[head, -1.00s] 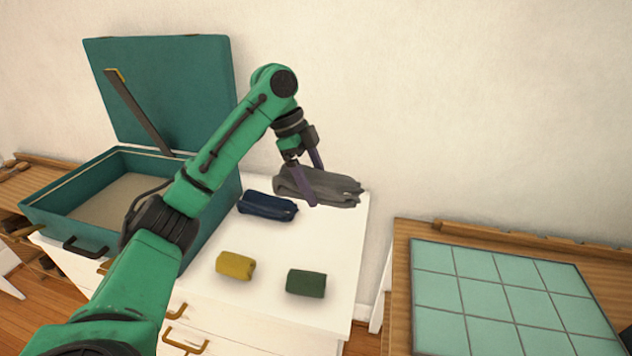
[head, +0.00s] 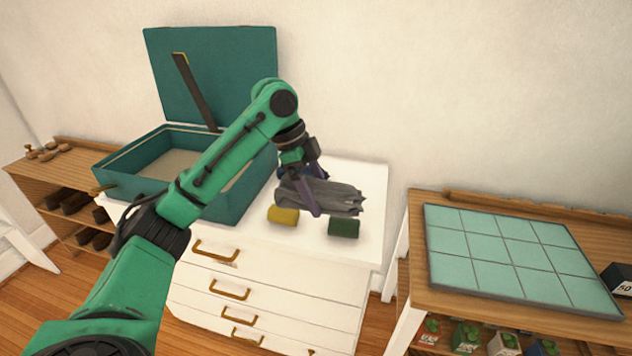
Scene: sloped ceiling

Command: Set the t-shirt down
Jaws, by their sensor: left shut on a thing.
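The t-shirt, seen as a grey folded cloth bundle (head: 338,198), is in my left gripper (head: 315,198). The purple fingers are shut on it near its left part, one finger in front and the other mostly hidden. The bundle is over the top of a white chest of drawers (head: 370,185); its underside is hidden, so I cannot tell whether it touches anything. My right gripper is not in view.
A yellow roll (head: 283,215) and a green roll (head: 344,228) lie just in front of the bundle. A navy roll (head: 316,171) is mostly hidden behind it. An open teal suitcase (head: 240,200) stands at the left.

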